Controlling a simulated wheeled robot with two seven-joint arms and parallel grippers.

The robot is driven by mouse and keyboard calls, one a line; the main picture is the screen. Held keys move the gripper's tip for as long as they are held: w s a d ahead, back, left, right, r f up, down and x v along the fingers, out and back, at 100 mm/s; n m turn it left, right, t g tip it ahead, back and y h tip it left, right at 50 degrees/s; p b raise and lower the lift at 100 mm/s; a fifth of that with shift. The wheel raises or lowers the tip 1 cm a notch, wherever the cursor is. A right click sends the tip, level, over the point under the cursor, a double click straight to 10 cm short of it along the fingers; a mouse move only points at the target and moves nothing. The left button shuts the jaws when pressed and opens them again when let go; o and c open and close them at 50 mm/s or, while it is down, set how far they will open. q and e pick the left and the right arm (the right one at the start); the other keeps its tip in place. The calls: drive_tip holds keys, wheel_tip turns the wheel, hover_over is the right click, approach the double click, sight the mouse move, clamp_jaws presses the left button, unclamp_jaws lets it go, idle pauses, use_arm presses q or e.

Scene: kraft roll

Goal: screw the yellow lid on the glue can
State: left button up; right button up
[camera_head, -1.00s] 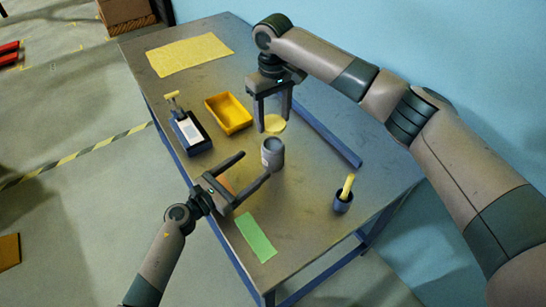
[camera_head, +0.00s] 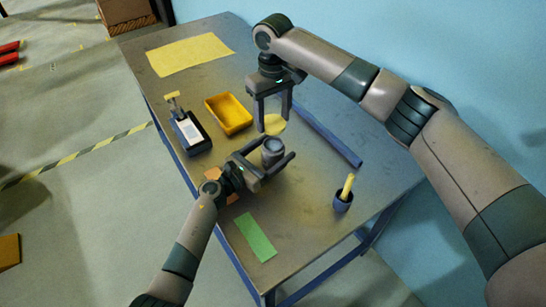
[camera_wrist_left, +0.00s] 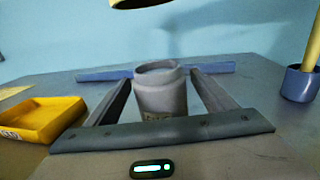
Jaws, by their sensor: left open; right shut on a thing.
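The glue can (camera_head: 273,149) is a grey open-topped can standing upright on the table. In the left wrist view the can (camera_wrist_left: 160,92) stands between the two fingers of my left gripper (camera_wrist_left: 162,95), with gaps on both sides. My left gripper (camera_head: 268,158) is open around the can. The yellow lid (camera_head: 273,124) is held by my right gripper (camera_head: 272,125), above and behind the can. In the left wrist view the lid's underside (camera_wrist_left: 140,3) shows at the top edge, above the can and apart from it.
A blue bar (camera_head: 328,136) lies right of the lid. A blue cup with a yellow stick (camera_head: 343,200) stands right. A green sheet (camera_head: 255,237) lies in front.

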use_arm(q)
drive_tip(key=c, duration=1.6)
use_arm(e)
hover_over(273, 146)
drive_tip(key=shift+f, duration=2.5)
drive_tip(key=shift+f, duration=0.85)
drive_tip(key=shift+f, duration=0.6)
